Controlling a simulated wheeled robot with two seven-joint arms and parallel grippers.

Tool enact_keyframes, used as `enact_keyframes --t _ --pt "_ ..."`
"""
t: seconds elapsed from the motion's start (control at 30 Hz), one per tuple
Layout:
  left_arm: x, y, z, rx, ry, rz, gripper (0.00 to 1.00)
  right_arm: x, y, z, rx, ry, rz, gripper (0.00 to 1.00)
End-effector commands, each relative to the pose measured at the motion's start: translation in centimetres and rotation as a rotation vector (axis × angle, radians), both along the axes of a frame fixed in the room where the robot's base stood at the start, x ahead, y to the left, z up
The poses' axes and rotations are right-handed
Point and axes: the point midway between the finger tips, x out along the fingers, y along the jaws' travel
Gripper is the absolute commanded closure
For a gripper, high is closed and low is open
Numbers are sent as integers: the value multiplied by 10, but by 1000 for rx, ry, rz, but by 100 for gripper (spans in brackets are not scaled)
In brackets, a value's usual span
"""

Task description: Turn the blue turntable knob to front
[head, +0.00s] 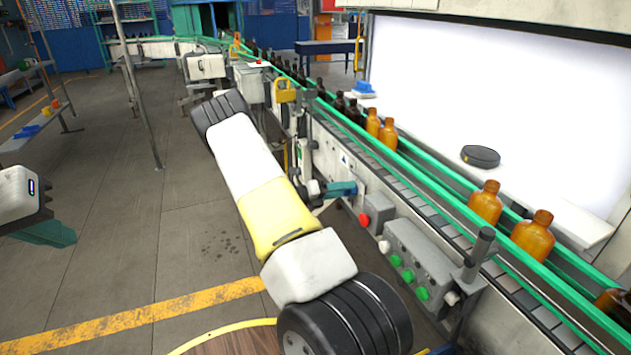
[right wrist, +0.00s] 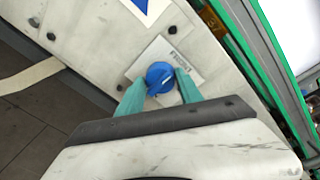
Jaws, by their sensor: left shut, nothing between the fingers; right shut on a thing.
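The blue turntable knob (right wrist: 160,77) sits on a pale square label plate on the conveyor's side panel in the right wrist view. My right gripper (right wrist: 158,88) has one teal finger on each side of the knob and is shut on it. In the head view my right gripper (head: 343,188) reaches the conveyor side, and the knob cannot be made out there. My left gripper (head: 47,233) is at the left edge of the head view, over the floor, shut and empty, away from the conveyor.
A red button (head: 364,219) and a grey box with green buttons (head: 408,275) are on the conveyor side near my right gripper. Amber bottles (head: 532,237) stand on the green-railed conveyor (head: 425,192). A black round disc (head: 480,157) lies behind. The floor at left is mostly clear.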

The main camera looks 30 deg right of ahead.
Motion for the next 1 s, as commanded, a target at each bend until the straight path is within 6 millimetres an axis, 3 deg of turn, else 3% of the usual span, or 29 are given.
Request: enact_keyframes --t 0.43,0.47,0.57,0.87,1.0 --pt "0 0 0 0 0 0 100 0 0 0 0 14 0 98" --pt "0 0 0 0 0 0 100 0 0 0 0 14 0 55" --pt "0 0 0 0 0 0 100 0 0 0 1 14 1 37" --pt "0 0 0 0 0 0 100 0 1 0 1 12 1 37" --pt "0 0 0 0 0 0 100 2 12 1 2 12 4 37"
